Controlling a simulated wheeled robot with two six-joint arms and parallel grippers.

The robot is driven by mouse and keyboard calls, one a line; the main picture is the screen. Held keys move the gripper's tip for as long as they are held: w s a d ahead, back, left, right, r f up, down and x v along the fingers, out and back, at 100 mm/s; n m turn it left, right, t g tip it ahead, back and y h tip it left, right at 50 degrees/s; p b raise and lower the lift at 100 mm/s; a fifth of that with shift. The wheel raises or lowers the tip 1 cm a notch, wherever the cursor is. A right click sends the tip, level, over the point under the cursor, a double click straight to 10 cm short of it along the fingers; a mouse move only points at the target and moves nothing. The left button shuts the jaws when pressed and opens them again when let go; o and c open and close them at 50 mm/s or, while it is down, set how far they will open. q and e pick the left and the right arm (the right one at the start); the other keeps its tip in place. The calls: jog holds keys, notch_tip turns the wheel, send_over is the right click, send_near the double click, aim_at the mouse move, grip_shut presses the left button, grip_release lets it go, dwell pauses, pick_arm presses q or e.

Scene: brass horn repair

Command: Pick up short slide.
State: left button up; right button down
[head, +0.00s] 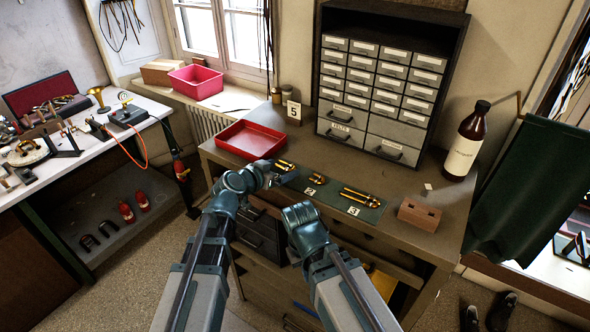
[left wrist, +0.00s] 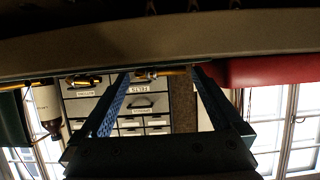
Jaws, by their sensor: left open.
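Brass slides lie in a row on a grey-green mat (head: 372,212) on the workbench. One slide (head: 285,165) is at the mat's left end, a short-looking one (head: 317,178) is by card 2, and a longer one (head: 357,195) is by card 3. My left gripper (head: 283,179) is open at the bench's front edge, close to the left slide and apart from it. In the upside-down left wrist view, its fingers (left wrist: 158,76) frame a brass piece (left wrist: 150,71) beyond the edge. My right wrist shows low in front of the bench; its fingers are hidden.
A red tray (head: 250,140) stands left of the mat and a wooden block (head: 419,215) right of it. A drawer cabinet (head: 372,90) and a brown bottle (head: 466,140) stand behind. The bench's front edge is close to both arms.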

pick_arm(q)
jog(key=shift+s+a+r, duration=0.1)
jog(key=shift+a, duration=0.05)
jog(key=shift+c, duration=1)
jog(key=c, duration=0.5)
grip_shut()
notch_tip(320, 180, up, 10)
jog(key=p, duration=1)
